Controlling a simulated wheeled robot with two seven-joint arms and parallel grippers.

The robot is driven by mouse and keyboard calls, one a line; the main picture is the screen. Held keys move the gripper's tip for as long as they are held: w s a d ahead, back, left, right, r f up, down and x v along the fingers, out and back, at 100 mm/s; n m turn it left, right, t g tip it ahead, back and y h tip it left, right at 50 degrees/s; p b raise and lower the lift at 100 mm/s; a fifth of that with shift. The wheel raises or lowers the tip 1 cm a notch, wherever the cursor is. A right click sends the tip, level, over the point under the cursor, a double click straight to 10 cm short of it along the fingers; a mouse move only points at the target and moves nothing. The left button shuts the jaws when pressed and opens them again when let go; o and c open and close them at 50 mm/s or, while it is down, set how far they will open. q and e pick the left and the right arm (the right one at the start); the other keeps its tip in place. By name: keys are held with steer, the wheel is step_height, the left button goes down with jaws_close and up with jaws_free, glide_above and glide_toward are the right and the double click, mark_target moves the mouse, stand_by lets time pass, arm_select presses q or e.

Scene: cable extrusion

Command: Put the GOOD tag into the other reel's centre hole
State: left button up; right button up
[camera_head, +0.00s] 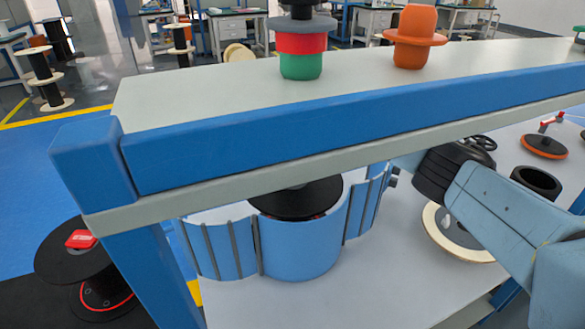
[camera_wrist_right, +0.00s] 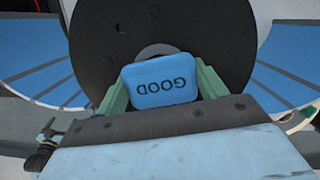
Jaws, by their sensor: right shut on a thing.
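The blue GOOD tag (camera_wrist_right: 160,82) is held between the green fingers of my right gripper (camera_wrist_right: 162,90), its lettering upside down in the right wrist view. Behind it is a black reel (camera_wrist_right: 215,35), with its pale centre hole (camera_wrist_right: 157,50) partly covered by the tag. I cannot tell whether tag and reel touch. In the head view, a black reel (camera_head: 300,200) sits inside a blue curved guard, mostly hidden by the upper shelf; my right gripper is hidden there too. Another black reel (camera_head: 60,262) at the left carries a red tag (camera_head: 82,239). My left gripper is not in view.
The upper shelf's blue beam (camera_head: 350,112) crosses above the lower shelf (camera_head: 340,295). The blue guard (camera_head: 300,248) encloses the reel. A pale ring-shaped reel (camera_head: 436,228) lies under my right arm. A black cup (camera_head: 536,182) and an orange-rimmed disc (camera_head: 544,147) stand farther right.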

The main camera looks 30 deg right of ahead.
steer(key=shift+f, duration=0.6)
stand_by(0.6)
